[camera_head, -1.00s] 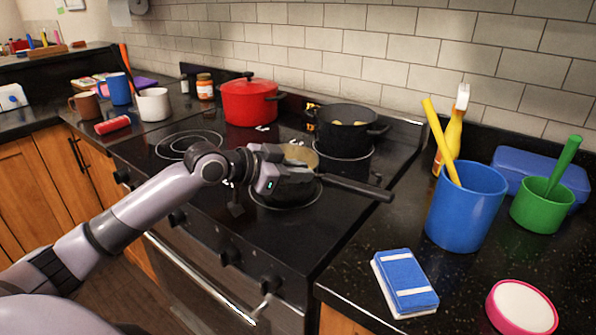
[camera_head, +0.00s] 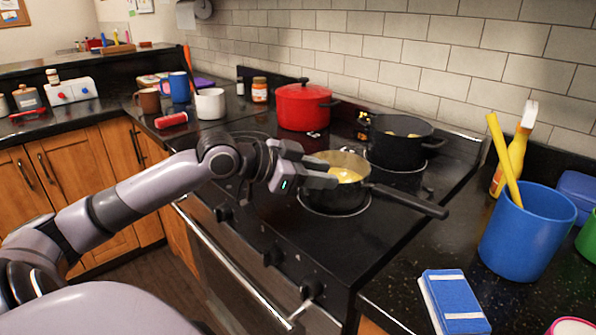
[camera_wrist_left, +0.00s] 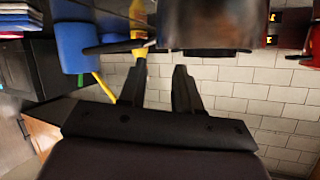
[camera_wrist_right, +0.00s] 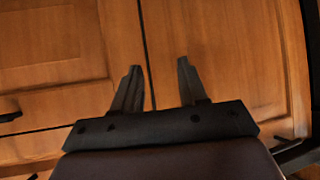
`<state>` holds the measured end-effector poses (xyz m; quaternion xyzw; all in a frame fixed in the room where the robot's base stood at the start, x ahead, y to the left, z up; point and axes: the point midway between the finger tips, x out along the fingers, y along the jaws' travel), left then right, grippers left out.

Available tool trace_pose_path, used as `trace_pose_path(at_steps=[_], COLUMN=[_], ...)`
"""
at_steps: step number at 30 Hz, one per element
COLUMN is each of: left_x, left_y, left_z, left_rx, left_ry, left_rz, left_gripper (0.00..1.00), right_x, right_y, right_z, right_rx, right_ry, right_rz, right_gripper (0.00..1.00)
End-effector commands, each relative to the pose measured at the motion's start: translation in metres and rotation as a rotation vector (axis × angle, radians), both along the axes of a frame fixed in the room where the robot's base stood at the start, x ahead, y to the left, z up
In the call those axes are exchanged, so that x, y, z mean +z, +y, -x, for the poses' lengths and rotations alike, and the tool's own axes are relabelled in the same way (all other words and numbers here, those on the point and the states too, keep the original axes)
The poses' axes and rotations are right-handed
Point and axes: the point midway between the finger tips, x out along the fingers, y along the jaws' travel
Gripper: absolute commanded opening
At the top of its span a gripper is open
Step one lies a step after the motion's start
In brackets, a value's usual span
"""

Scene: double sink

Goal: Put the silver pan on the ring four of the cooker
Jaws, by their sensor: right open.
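The silver pan (camera_head: 347,193) with yellow food inside stands upright on the front right ring of the cooker (camera_head: 300,235). Its long dark handle points right. My left gripper (camera_head: 329,173) is at the pan's left side, close to the rim. In the left wrist view, the fingers (camera_wrist_left: 160,68) are apart with nothing between them; the dark pan body (camera_wrist_left: 212,25) is just beyond them. I cannot tell whether a finger touches the pan. My right gripper (camera_wrist_right: 159,65) shows only in the right wrist view, open and empty. No ring numbers are legible.
A black pot (camera_head: 402,150) stands on the back right ring and a red lidded pot (camera_head: 304,107) on the back left. The front left ring is partly hidden by my arm. A blue utensil cup (camera_head: 525,240) stands right of the cooker. Wooden cupboard doors (camera_wrist_right: 215,50) face my right gripper.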

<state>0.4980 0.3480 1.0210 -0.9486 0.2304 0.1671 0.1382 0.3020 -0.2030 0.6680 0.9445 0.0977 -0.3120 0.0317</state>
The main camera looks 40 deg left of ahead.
Motion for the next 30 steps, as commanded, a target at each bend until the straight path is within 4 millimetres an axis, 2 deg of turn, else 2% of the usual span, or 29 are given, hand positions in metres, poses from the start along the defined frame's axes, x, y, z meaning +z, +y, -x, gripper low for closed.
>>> trace_pose_path(at_steps=[16, 30], left_x=[0.015, 0.020], left_y=[0.014, 0.018], left_z=[0.034, 0.042], left_rx=[-0.004, -0.004], left_ry=[0.001, -0.001], left_rz=[0.001, -0.001], left_gripper=[0.33, 0.33], right_x=[-0.002, -0.003], right_y=[0.002, 0.003], right_z=[-0.003, -0.002], right_rx=[0.000, 0.001], right_ry=[-0.005, -0.002], right_rz=[-0.008, -0.009], right_gripper=[0.43, 0.43])
